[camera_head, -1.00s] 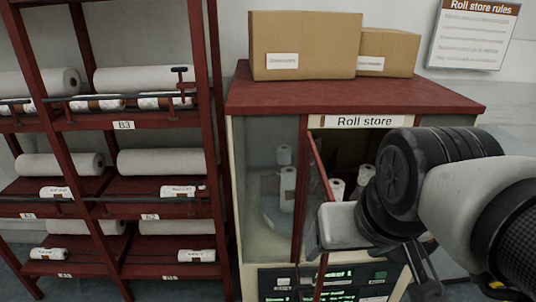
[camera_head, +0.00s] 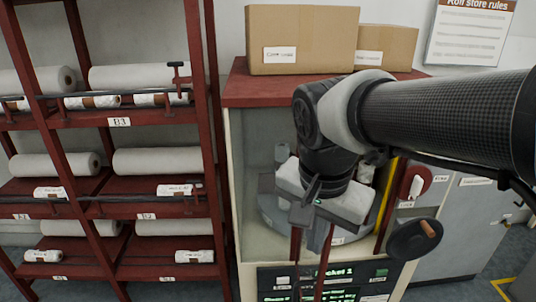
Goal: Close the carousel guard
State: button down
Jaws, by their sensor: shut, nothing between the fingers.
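The roll store cabinet (camera_head: 237,180) stands centre right, with a red top and a cream frame. Through its window and front opening, part of the grey carousel (camera_head: 350,236) shows. My gripper (camera_head: 313,205) is shut and empty in front of the cabinet, overlapping the guard's upper part in the picture. I cannot tell whether it touches the guard. My arm hides the upper opening and the cabinet's name sign.
A control panel (camera_head: 325,280) with green text is below the opening. A dark handwheel (camera_head: 415,240) is at the cabinet's right side. Cardboard boxes (camera_head: 302,35) sit on top. A red rack (camera_head: 120,118) of white rolls stands at the left. Grey cabinets (camera_head: 465,225) are at the right.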

jog(key=w+a+f+m+g+h+b, duration=0.25)
jog(key=w+a+f+m, duration=0.25)
jog(key=a+f+m, duration=0.3)
jog(key=d+f+m+h+b, duration=0.1)
jog(key=d+f+m, duration=0.1)
jog(key=d+f, duration=0.6)
jog(key=shift+d+f+m, duration=0.3)
jog(key=shift+d+f, duration=0.05)
jog(key=shift+f, duration=0.4)
